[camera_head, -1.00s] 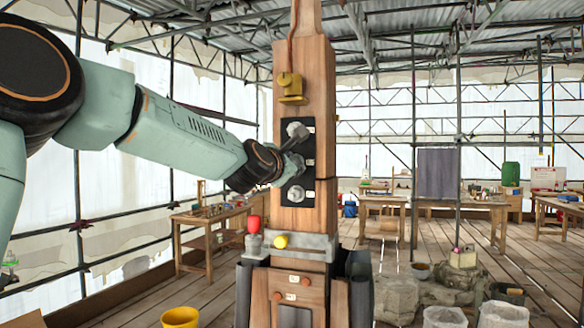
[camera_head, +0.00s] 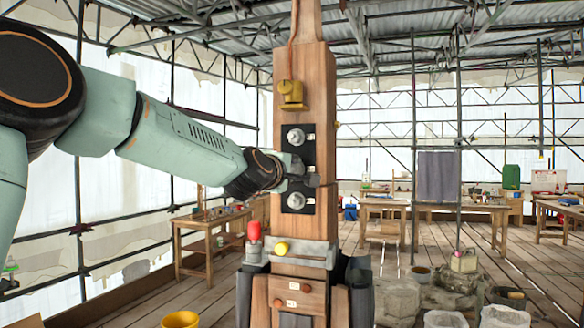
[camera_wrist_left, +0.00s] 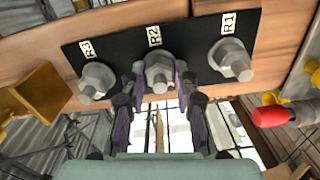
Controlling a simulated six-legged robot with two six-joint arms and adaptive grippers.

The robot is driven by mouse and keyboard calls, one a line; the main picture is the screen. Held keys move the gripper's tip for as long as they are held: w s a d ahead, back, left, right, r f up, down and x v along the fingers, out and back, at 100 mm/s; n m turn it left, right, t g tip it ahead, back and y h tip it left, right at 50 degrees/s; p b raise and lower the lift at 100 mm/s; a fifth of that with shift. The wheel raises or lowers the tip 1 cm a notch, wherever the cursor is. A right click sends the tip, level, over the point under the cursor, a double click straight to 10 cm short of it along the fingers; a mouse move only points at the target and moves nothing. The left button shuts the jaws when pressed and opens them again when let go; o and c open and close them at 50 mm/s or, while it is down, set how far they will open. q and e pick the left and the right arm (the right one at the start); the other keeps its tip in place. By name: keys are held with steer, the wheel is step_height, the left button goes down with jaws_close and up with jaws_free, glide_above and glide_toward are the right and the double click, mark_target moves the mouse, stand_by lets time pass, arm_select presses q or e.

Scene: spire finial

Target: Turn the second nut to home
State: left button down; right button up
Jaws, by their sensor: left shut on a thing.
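A black plate (camera_wrist_left: 115,42) on the wooden post carries a row of three grey hex nuts labelled R3, R2 and R1. My left gripper (camera_wrist_left: 159,88) is shut on the middle nut, R2 (camera_wrist_left: 159,72), with one finger on each side of it. The R3 nut (camera_wrist_left: 96,80) and R1 nut (camera_wrist_left: 231,58) stand free on either side. In the head view my left gripper (camera_head: 302,172) reaches the plate from the left and hides the middle nut. The upper nut (camera_head: 296,137) and lower nut (camera_head: 296,201) show there. My right gripper is out of view.
A yellow bracket (camera_head: 291,93) sits on the post above the plate. A red-topped part (camera_head: 254,231) and a yellow knob (camera_head: 281,248) are below, by a grey ledge (camera_head: 310,254).

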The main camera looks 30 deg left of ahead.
arm_select(q)
steer(key=m, duration=0.2)
steer(key=m+p, duration=0.1)
steer(key=shift+a+r+m, duration=0.1)
steer(key=shift+r+m, duration=0.15)
steer(key=shift+m, duration=0.05)
steer(key=m, duration=0.1)
steer(key=m+p, duration=0.1)
steer(key=m, duration=0.1)
steer(key=shift+r+m, duration=0.2)
steer(key=shift+m, duration=0.1)
steer(key=m+p, duration=0.3)
steer(key=m, duration=0.7)
steer(key=shift+r+m, duration=0.15)
steer(key=shift+m, duration=0.25)
steer(key=m, duration=0.3)
steer(key=shift+w+m, duration=0.1)
steer(key=shift+m, duration=0.3)
steer(key=m, duration=0.4)
steer(key=shift+d, duration=0.25)
steer(key=shift+m, duration=1.8)
